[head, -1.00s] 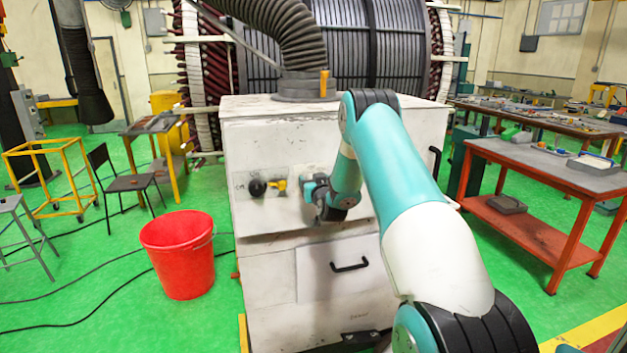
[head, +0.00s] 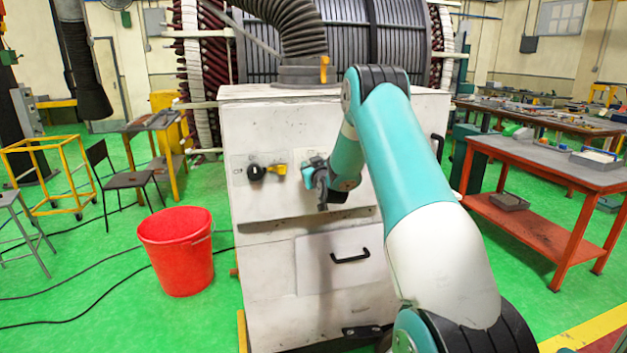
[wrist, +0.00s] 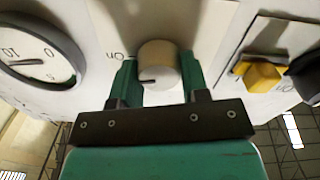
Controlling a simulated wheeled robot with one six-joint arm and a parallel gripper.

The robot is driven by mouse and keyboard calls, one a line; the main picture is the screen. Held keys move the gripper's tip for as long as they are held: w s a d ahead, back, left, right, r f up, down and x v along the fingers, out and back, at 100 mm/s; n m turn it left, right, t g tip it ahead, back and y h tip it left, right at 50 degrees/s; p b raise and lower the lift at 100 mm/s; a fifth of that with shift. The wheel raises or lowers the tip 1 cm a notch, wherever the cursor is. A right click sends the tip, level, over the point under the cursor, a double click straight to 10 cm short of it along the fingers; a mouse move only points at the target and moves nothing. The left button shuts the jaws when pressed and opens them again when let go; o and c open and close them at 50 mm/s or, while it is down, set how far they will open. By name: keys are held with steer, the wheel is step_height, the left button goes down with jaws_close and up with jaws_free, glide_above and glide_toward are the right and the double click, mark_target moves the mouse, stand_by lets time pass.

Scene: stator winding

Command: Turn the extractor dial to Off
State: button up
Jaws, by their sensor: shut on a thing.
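The extractor dial (wrist: 160,66) is a round pale knob on the white cabinet front in the wrist view. Its dark pointer line points to the picture's left. A label reading "On" stands at its upper left; a label at its right is partly hidden by a finger. My gripper (wrist: 160,84) has its green fingers on both sides of the dial and is shut on it. In the head view my gripper (head: 308,172) is at the cabinet front, and the dial is hidden there.
A yellow handle (wrist: 262,74) and a black knob sit right of the dial in the wrist view, and a round gauge (wrist: 38,52) sits left. A red bucket (head: 178,250) stands on the floor left of the cabinet (head: 262,215). A red workbench (head: 550,165) stands at right.

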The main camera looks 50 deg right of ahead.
steer(key=n+b, duration=0.2)
steer(key=b, duration=0.1)
steer(key=f+n+b, duration=0.1)
steer(key=b, duration=0.3)
steer(key=shift+n, duration=0.4)
steer(key=n+b, duration=0.4)
steer(key=b, duration=0.4)
steer(key=shift+a+n, duration=0.1)
steer(key=shift+n, duration=0.2)
steer(key=n+b, duration=0.3)
steer(key=b, duration=0.1)
steer(key=n+b, duration=0.3)
steer(key=shift+r+n+b, duration=0.2)
steer(key=shift+n+b, duration=0.2)
steer(key=shift+w+r, duration=0.1)
steer(key=o, duration=0.9)
